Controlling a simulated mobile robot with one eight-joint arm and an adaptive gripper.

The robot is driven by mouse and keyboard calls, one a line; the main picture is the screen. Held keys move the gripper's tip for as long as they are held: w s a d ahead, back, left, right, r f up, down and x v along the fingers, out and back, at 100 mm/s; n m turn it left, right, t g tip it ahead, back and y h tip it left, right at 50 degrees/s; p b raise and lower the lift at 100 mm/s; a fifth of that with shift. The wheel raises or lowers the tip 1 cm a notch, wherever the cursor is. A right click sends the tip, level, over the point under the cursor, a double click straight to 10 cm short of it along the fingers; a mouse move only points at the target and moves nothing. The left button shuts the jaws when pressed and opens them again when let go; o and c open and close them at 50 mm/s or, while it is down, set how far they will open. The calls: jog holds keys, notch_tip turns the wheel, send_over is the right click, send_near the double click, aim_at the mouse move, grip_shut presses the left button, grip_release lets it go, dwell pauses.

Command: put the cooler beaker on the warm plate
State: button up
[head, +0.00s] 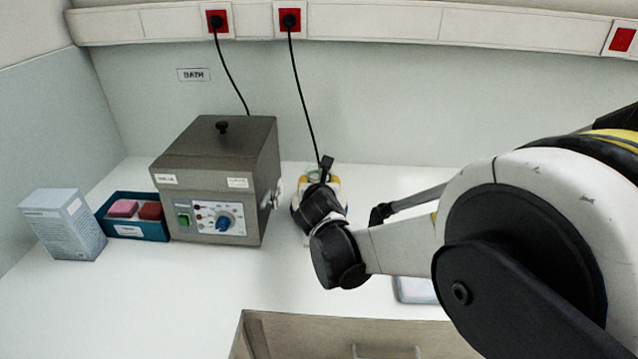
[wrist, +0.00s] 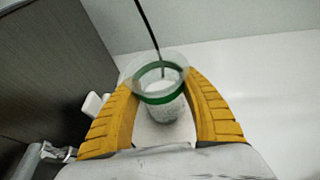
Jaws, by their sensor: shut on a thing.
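A clear beaker (wrist: 160,98) with a green band and pale contents stands between the yellow fingers of my gripper (wrist: 163,112) in the wrist view. The fingers are shut on its sides. In the head view my gripper (head: 318,190) is just right of the grey bath box, with only the beaker's rim (head: 314,173) showing. Whether the beaker rests on something or hangs free cannot be told. I cannot make out the warm plate clearly; a black cable ends behind my gripper, and what it joins is hidden. The frames do not show how warm the beaker is.
The grey bath box (head: 213,180) with dial and lid stands close left of my gripper, a fitting on its right side. A blue tray (head: 135,230) with coloured blocks and a carton (head: 63,224) stand farther left. A pale flat item (head: 414,291) lies partly behind my arm.

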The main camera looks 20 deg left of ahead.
jog(key=shift+f, duration=0.25)
jog(key=o, duration=1.2)
jog(key=shift+o, duration=0.2)
jog(key=shift+r, duration=0.1)
